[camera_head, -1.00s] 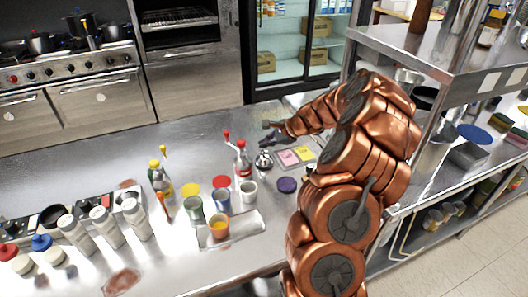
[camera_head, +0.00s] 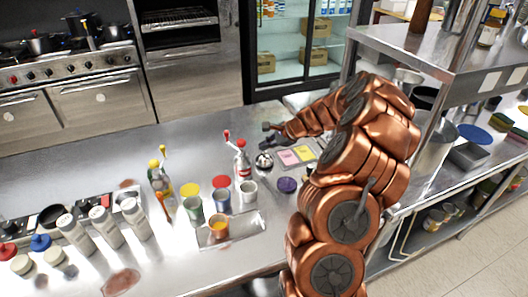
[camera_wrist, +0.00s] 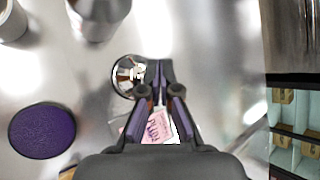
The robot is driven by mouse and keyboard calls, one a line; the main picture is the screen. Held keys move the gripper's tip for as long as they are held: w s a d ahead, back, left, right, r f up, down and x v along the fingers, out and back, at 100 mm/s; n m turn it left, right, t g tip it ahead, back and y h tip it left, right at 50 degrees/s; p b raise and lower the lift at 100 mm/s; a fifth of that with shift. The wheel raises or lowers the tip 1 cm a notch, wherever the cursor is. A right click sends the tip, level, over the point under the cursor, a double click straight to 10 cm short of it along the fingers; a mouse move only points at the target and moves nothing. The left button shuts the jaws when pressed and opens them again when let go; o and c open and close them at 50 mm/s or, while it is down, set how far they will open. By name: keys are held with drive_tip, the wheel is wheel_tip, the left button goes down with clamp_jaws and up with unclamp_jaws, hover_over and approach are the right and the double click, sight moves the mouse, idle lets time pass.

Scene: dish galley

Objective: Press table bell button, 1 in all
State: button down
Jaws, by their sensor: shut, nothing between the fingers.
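The table bell (camera_head: 264,160) is a small silver dome standing on the steel counter, just right of a bottle with a red top. In the wrist view the bell (camera_wrist: 125,72) shows left of the fingertips, its right side partly covered by them. My gripper (camera_head: 268,133) is shut and empty, pointing down beside the bell on its far side in the head view. In the wrist view my gripper (camera_wrist: 153,68) has its fingertips together at the edge of the dome. I cannot tell whether they touch it or how high they are.
A tray with pink and yellow cards (camera_head: 296,156) lies right of the bell. A purple disc (camera_head: 287,185) and a grey cup (camera_head: 248,192) stand nearer. The red-topped bottle (camera_head: 242,163) is close on the left. Counter behind is clear.

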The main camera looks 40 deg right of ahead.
sight(265, 152)
drive_tip(key=shift+f, duration=0.5)
idle(0.5)
drive_tip(key=shift+r, duration=0.2)
drive_tip(key=shift+r+p, duration=0.4)
drive_tip(key=shift+r, duration=0.35)
drive_tip(key=shift+r, duration=0.1)
drive_tip(key=shift+r+p, duration=1.5)
drive_tip(key=shift+r, duration=0.95)
